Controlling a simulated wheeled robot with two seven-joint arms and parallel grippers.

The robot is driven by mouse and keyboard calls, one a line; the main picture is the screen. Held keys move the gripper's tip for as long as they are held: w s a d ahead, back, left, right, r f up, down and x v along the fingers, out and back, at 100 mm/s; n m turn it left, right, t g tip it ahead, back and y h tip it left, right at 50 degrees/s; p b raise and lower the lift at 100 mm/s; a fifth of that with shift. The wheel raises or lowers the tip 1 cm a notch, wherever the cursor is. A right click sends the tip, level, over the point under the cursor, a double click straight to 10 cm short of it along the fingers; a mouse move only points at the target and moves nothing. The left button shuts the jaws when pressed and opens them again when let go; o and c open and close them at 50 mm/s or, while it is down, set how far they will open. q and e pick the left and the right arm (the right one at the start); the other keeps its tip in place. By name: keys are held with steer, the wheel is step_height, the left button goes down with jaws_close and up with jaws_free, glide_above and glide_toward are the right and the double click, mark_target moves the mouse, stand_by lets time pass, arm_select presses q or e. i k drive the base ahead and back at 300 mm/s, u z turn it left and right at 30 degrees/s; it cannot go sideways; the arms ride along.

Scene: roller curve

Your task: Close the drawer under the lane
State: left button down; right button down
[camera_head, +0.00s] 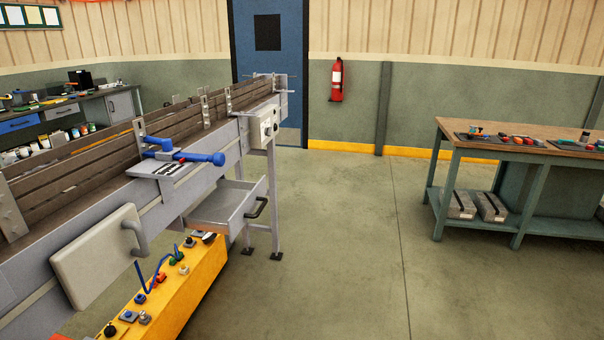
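The drawer (228,203) is a grey metal tray under the lane (70,232). It stands pulled out toward the open floor on the right, and its inside shows from above. Its dark bar handle (257,208) is on the front face, which points right. The lane is a long grey frame with brown slatted sides running from the lower left to the back. Neither of my grippers shows in this view.
A blue lever (205,158) and a pale panel with a handle (95,258) stick out from the lane's side. A yellow control box (170,300) stands below. Open floor (340,230) lies right of the drawer; a workbench (520,155) stands farther right.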

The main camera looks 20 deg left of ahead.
mark_target(226, 205)
steer(key=u, duration=0.45)
steer(key=i, duration=1.95)
steer(key=u, duration=1.1)
steer(key=i, duration=0.2)
steer(key=z, duration=0.15)
